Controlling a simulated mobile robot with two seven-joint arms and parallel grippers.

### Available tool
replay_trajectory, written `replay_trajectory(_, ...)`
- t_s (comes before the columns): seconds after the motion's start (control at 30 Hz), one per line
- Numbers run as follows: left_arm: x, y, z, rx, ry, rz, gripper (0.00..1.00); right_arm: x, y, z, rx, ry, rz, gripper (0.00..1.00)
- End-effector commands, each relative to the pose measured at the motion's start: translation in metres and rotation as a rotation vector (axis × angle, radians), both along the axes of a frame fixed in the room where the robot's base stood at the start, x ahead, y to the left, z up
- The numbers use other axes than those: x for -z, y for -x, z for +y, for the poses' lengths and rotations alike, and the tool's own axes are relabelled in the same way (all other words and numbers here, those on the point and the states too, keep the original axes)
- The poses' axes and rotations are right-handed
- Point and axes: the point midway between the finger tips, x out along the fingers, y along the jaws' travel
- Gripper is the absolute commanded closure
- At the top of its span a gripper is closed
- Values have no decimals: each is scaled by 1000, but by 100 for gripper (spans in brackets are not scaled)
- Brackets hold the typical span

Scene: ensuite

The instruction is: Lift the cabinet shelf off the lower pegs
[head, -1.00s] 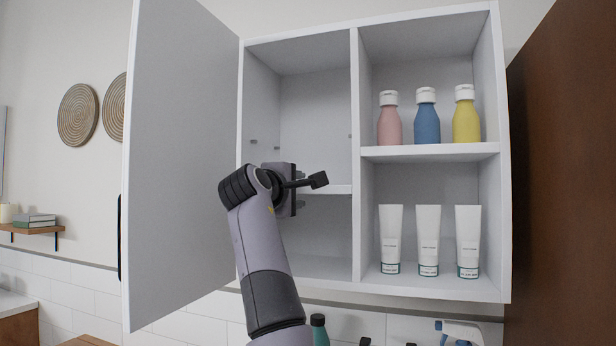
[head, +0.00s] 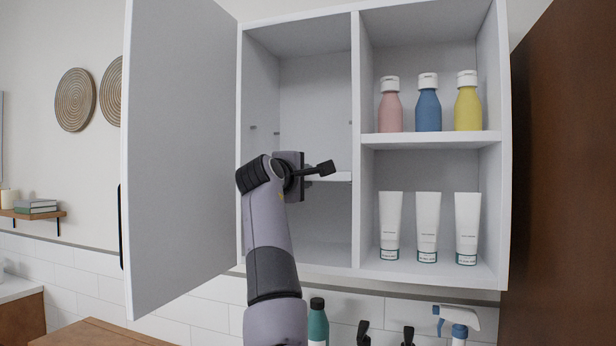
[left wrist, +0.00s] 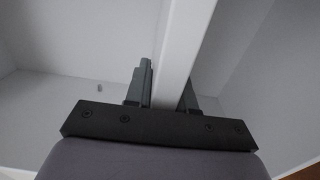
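The cabinet shelf (head: 341,177) is a thin white board in the left compartment of the open wall cabinet. Its front edge shows right of my gripper; the rest is hidden behind my arm. In the left wrist view the shelf (left wrist: 184,45) runs between the two dark fingers. My left gripper (head: 305,178) is at the shelf's front edge, and it also shows in the left wrist view (left wrist: 168,92) with one finger close against each face. Small upper pegs (head: 253,127) stick out of the side walls above the shelf. The lower pegs cannot be made out. My right gripper is not in view.
The cabinet door (head: 180,150) stands open at left. A divider (head: 356,220) separates the right compartment, which holds a pink bottle (head: 390,108), a blue bottle (head: 428,108), a yellow bottle (head: 467,106) and white tubes (head: 428,225). The space above the shelf is empty.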

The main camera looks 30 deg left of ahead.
Motion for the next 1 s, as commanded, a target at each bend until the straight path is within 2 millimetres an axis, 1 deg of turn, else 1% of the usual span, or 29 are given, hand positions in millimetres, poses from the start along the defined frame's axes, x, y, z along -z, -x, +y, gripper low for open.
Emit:
replay_trajectory(0.63, -16, 1, 1, -2, -1, -6, 100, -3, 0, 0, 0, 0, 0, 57)
replay_trajectory(1.0, -16, 5, -1, -1, -1, -6, 100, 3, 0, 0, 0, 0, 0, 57)
